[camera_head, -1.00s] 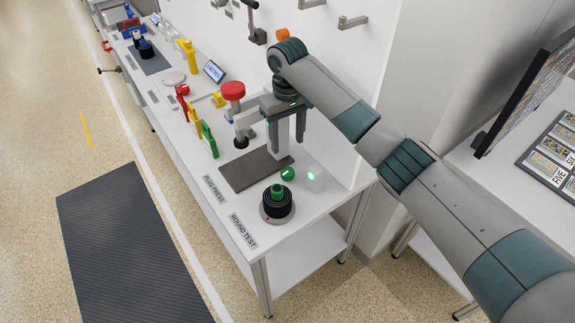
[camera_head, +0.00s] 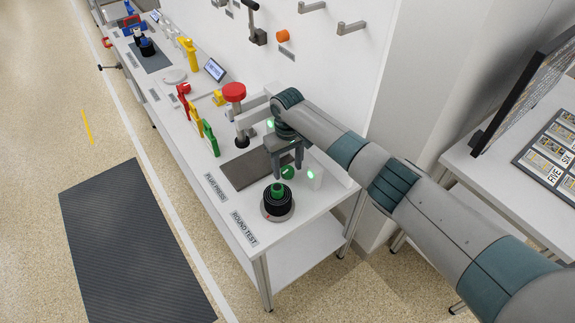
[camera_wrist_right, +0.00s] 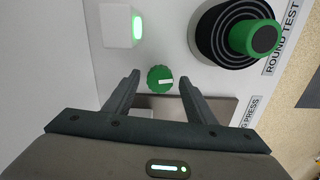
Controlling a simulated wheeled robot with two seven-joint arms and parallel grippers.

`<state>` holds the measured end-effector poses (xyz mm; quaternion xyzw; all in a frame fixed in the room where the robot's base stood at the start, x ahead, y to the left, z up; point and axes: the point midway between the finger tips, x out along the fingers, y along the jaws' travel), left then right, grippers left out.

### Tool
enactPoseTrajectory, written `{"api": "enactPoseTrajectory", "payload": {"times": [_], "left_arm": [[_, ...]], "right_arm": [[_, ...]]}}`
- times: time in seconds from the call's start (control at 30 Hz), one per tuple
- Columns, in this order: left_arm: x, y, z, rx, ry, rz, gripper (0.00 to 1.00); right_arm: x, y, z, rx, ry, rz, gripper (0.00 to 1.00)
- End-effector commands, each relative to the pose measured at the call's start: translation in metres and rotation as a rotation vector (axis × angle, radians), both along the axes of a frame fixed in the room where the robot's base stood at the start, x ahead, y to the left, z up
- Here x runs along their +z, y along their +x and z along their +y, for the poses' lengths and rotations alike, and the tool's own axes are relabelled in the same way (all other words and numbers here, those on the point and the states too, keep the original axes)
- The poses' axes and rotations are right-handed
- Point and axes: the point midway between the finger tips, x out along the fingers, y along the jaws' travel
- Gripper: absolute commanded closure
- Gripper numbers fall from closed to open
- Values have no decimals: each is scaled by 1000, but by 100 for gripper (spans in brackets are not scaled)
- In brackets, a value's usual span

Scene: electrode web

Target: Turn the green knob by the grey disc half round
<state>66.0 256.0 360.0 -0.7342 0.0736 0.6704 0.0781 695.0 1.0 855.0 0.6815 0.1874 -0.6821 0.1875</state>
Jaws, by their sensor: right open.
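The small round green knob (camera_head: 288,172) stands near the front end of the bench. In the right wrist view the knob (camera_wrist_right: 160,79) carries a pale mark and shows between my fingertips. Beside it, a grey disc (camera_head: 264,213) carries a black ringed cylinder (camera_head: 277,205) with a green plug (camera_head: 277,189) on top. My right gripper (camera_head: 287,165) is open and points down close to the knob; its fingers (camera_wrist_right: 158,85) show on either side of it. I cannot tell whether they touch it. My left gripper is not in view.
A white block with a lit green lamp (camera_head: 315,178) stands right beside the knob. A dark plate (camera_head: 240,172) lies behind, near the red-topped press (camera_head: 235,92). Labels ROUND TEST (camera_head: 243,227) and PLUG PRESS (camera_head: 215,187) line the front edge. Bare bench top lies right of the disc.

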Motion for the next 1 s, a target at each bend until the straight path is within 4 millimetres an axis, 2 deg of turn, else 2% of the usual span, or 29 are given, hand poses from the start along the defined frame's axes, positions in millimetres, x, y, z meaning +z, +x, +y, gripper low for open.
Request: {"api": "enactPoseTrajectory", "payload": {"times": [0.17,0.3,0.33,0.57,0.83,1.0], "left_arm": [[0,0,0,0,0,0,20],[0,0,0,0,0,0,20],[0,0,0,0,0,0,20],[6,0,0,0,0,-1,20],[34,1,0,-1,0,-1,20],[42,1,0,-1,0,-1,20]], "right_arm": [[0,0,0,0,0,0,52],[0,0,0,0,0,0,85],[0,0,0,0,0,0,91],[3,0,1,-29,1,1,91],[6,-1,1,-262,2,2,91],[3,0,1,-388,2,0,91]]}}
